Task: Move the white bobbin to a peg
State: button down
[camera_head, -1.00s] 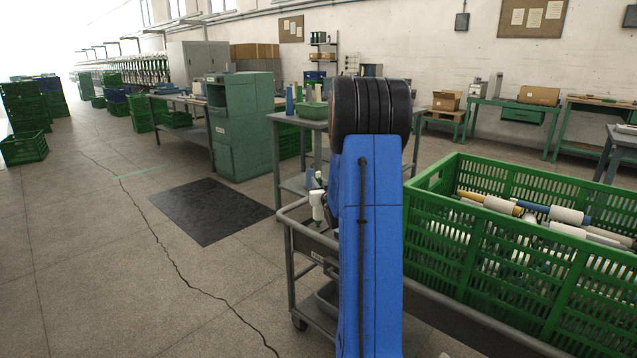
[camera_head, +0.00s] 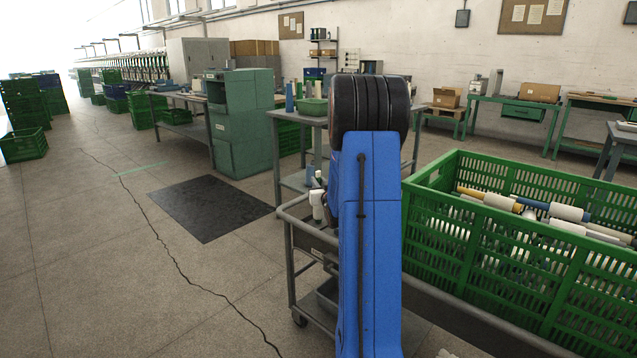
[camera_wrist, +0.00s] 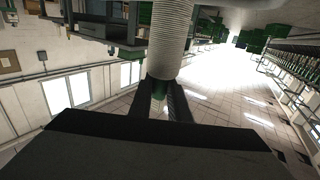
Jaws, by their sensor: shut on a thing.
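A white ribbed bobbin (camera_wrist: 172,45) is in the wrist view, running up from the fingers to the top edge. A small green part shows at its lower end. My gripper (camera_wrist: 160,100) is shut on that lower end, and the bobbin's far end is cut off. In the head view my blue arm hides the gripper. Small white items (camera_head: 317,203) show just left of the arm, over the cart; I cannot tell whether one is the held bobbin. I cannot make out a peg for certain in either view.
A green crate (camera_head: 480,240) with white, yellow and blue bobbins stands right of my arm. A grey cart (camera_head: 292,262) is below. A grey table (camera_head: 290,117) with a green bin stands behind, beside a green cabinet (camera_head: 240,125). Open floor lies left.

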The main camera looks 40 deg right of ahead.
jog(key=shift+f, duration=0.3)
jog(key=c, duration=1.6)
grip_release()
jog(key=shift+s, duration=0.1)
jog(key=v, duration=1.7)
jog(key=shift+s+a+f, duration=0.1)
jog(key=shift+f, duration=0.05)
jog(key=shift+a, duration=0.1)
